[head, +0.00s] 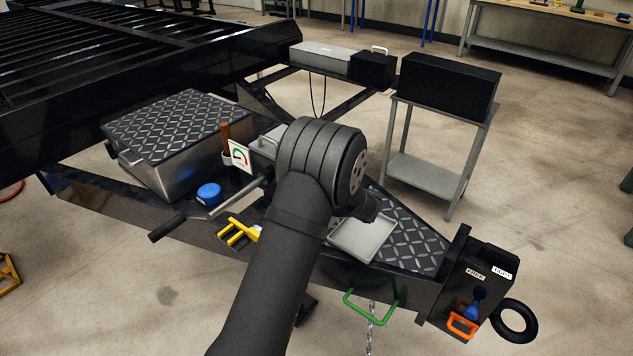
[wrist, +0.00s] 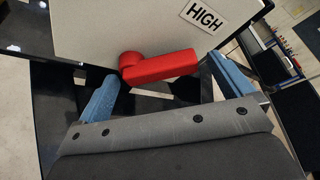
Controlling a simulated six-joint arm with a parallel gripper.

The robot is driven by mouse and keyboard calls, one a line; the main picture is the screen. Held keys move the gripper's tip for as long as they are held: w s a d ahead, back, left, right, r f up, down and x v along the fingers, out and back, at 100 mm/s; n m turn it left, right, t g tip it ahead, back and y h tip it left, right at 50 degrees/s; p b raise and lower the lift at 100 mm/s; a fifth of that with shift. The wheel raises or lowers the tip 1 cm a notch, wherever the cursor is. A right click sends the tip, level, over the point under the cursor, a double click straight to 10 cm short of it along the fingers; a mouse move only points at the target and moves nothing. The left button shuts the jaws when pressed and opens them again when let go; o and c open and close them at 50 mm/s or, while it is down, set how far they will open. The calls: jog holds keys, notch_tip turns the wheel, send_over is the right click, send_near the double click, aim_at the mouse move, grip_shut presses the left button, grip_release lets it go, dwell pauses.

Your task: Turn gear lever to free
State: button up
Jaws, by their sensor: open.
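A red lever (wrist: 158,67) with a rounded hub at its left end lies across a pale panel (wrist: 130,22) in the wrist view. A white HIGH label (wrist: 206,14) is on the panel above and right of it. My gripper (wrist: 165,88) is open, with one blue finger on each side of the lever's lower edge. I cannot tell whether either finger touches it. In the head view my arm hides the gripper and the red lever. A dark box (head: 450,295) at the front right carries FREE (head: 475,273) and TIGHT (head: 502,271) labels and a blue lever (head: 474,306).
A tread-plate toolbox (head: 170,130), a blue cap (head: 209,194), a yellow fork-shaped part (head: 237,232) and a shallow grey tray (head: 362,240) crowd the trailer frame. A green handle (head: 370,306) juts from the front edge. A grey stand (head: 432,172) is behind.

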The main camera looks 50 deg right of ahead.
jog(key=shift+w+d+f, duration=0.1)
jog(key=shift+w+d, duration=0.05)
jog(key=shift+w, duration=0.3)
jog(key=shift+c, duration=0.3)
